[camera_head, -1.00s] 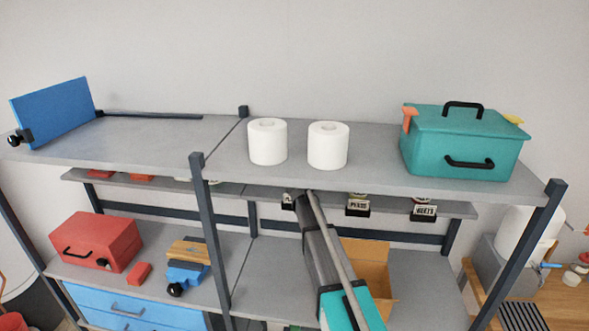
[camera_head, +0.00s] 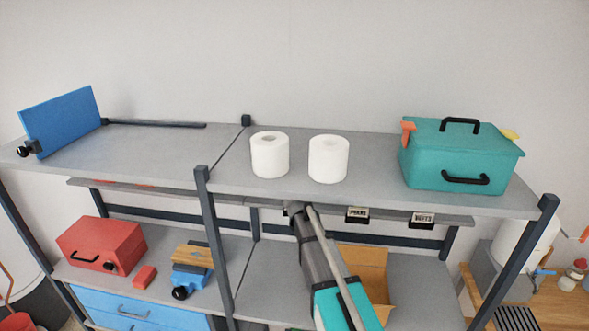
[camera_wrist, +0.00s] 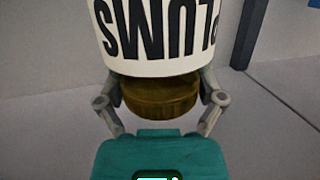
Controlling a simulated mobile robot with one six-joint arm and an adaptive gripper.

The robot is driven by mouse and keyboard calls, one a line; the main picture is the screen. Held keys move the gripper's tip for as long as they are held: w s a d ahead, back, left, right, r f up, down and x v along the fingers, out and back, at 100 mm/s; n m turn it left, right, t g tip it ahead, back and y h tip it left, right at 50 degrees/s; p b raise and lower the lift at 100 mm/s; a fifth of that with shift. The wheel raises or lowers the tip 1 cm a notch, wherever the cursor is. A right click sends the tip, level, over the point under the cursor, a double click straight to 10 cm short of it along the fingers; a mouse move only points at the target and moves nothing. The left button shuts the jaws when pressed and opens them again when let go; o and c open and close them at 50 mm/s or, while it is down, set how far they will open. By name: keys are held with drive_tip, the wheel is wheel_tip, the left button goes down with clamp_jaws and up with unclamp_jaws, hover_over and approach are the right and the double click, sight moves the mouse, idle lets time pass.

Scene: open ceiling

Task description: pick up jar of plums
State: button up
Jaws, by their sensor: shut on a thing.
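The jar of plums (camera_wrist: 160,38) fills the top middle of the wrist view. Its white label shows black "PLUMS" lettering upside down in the picture, and its brownish-gold lid (camera_wrist: 160,98) faces my gripper. My gripper (camera_wrist: 160,88) has one grey finger on each side of the jar near the lid and is shut on it. In the head view my arm reaches to just below the front edge of the upper shelf (camera_head: 380,190). The jar and fingertips cannot be made out there.
Two white paper rolls (camera_head: 269,154) and a teal toolbox (camera_head: 460,155) stand on the upper shelf. Small black-and-white labels (camera_head: 357,215) hang below it, right of my arm. An open cardboard box (camera_head: 370,270) is beside my arm. A dark post (camera_head: 213,235) stands left.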

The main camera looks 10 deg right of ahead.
drive_tip(key=s+a, duration=0.3)
drive_tip(key=s, duration=0.7)
drive_tip(key=shift+a, duration=0.15)
idle(0.4)
